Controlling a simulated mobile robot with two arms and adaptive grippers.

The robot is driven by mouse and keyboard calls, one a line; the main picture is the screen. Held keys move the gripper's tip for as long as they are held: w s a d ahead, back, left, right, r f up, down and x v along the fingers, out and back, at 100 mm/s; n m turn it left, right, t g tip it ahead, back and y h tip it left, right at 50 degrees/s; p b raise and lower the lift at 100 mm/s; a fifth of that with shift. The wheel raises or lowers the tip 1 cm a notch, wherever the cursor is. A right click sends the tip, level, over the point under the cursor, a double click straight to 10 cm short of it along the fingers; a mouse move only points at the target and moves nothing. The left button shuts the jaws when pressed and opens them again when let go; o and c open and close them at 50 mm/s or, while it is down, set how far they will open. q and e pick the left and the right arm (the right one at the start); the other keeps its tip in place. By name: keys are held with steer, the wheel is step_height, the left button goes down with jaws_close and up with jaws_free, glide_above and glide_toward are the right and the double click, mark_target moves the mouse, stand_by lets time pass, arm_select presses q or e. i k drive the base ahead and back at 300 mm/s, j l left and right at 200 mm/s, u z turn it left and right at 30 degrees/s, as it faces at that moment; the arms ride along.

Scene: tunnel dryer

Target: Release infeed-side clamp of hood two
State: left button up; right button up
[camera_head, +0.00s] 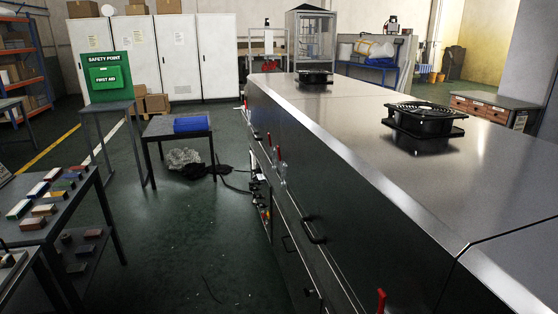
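The tunnel dryer (385,180) runs from the lower right to the back centre, with a shiny metal top split by seams. No label shows which hood is number two. Neither of my grippers is in view.
Two black fans, one near (425,119) and one far (314,76), stand on the dryer top. The green floor (200,250) left of the dryer is mostly clear. A bench with coloured blocks (48,205), a small table (176,128) and cables (235,185) are at left.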

mark_target(281, 163)
steer(key=i+j, duration=0.25)
steer(key=i, duration=0.25)
steer(key=i+j, duration=0.2)
steer(key=i, duration=0.25)
steer(key=i+j+z, duration=0.1)
steer(key=i+j, duration=0.15)
steer(key=i, duration=0.25)
steer(key=i+j, duration=0.25)
steer(key=i, duration=0.2)
steer(key=i+j, duration=0.25)
steer(key=i, duration=0.2)
steer(key=z, duration=0.05)
